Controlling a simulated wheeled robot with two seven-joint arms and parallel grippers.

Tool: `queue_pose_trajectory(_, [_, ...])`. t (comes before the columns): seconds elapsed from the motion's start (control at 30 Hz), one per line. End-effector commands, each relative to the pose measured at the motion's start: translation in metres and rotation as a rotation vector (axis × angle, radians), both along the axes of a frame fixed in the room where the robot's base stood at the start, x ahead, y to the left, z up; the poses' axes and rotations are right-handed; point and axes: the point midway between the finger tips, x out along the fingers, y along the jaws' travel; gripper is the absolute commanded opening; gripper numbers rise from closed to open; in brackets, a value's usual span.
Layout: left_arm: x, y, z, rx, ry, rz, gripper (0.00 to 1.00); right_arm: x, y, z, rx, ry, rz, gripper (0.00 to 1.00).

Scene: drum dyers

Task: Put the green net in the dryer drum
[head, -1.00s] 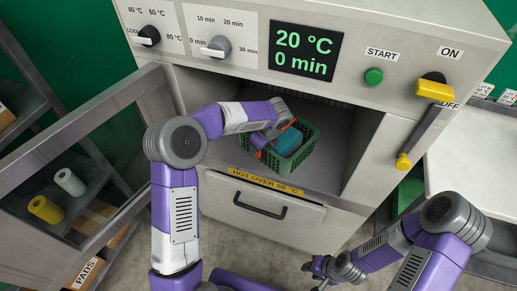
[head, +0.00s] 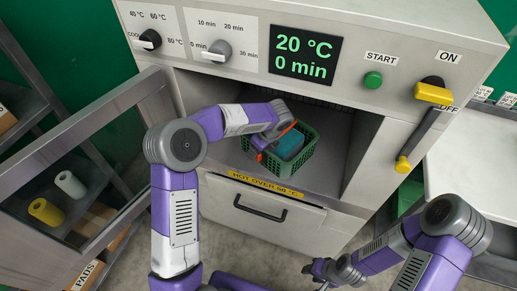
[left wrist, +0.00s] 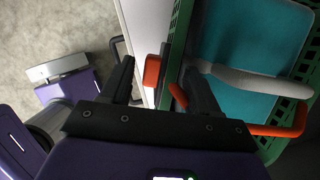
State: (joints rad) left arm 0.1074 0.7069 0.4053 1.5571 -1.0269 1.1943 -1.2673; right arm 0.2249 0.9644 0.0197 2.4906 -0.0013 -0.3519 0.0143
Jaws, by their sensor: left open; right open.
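A green mesh-walled basket (head: 296,168) with orange handle parts stands inside the open dryer chamber, holding a teal block-like thing (head: 289,146). I see no separate green net. In the left wrist view the basket (left wrist: 180,35) is at the right, with the teal thing (left wrist: 250,45) and a grey bar across it. My left gripper (left wrist: 160,88) is open at the basket's near side; an orange piece and the green rim show between its fingers. In the head view its fingertips are partly hidden. My right gripper (head: 318,270) is open and empty, low in front of the dryer.
The dryer's glazed door (head: 85,130) stands open at the left. A drawer (head: 262,210) is below the chamber. Knobs, a green START button (head: 373,80) and a yellow lever (head: 433,93) are on the panel. A shelf with two rolls is left; a pale worktop (head: 475,150) is right.

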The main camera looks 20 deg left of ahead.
Motion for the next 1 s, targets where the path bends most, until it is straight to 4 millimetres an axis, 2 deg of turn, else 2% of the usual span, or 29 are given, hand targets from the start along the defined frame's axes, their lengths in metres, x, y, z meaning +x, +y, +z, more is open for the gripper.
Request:
queue_pose_trajectory(0.03, [0.000,-0.004,0.013,-0.001,-0.006,-0.002,0.62,0.000,0.000,0.007,0.000,0.000,0.000,0.41])
queue_pose_trajectory(0.2, [-0.006,-0.018,0.049,-0.001,-0.005,-0.005,0.62,0.000,0.000,0.023,0.000,0.000,0.000,0.41])
queue_pose_trajectory(0.27, [-0.014,-0.034,0.044,0.000,0.000,-0.010,0.62,0.000,0.000,0.025,0.000,0.000,0.000,0.41])
queue_pose_trajectory(0.53, [-0.039,-0.091,0.042,0.000,0.000,-0.007,0.62,0.000,0.000,0.038,0.000,0.000,0.000,0.41])
queue_pose_trajectory(0.7, [-0.049,-0.114,0.041,0.000,0.000,-0.004,0.62,0.000,0.000,0.042,0.000,0.000,0.000,0.41])
queue_pose_trajectory(0.83, [-0.053,-0.121,0.038,-0.005,0.002,0.003,0.62,0.000,0.000,0.043,0.000,0.000,0.000,0.41])
queue_pose_trajectory(0.93, [-0.063,-0.124,0.019,-0.050,0.027,0.048,0.62,0.000,0.000,0.043,0.000,0.000,0.000,0.41])
queue_pose_trajectory(1.0, [-0.077,-0.126,-0.007,-0.118,0.063,0.121,0.62,0.000,0.000,0.043,0.000,0.000,0.000,0.41])
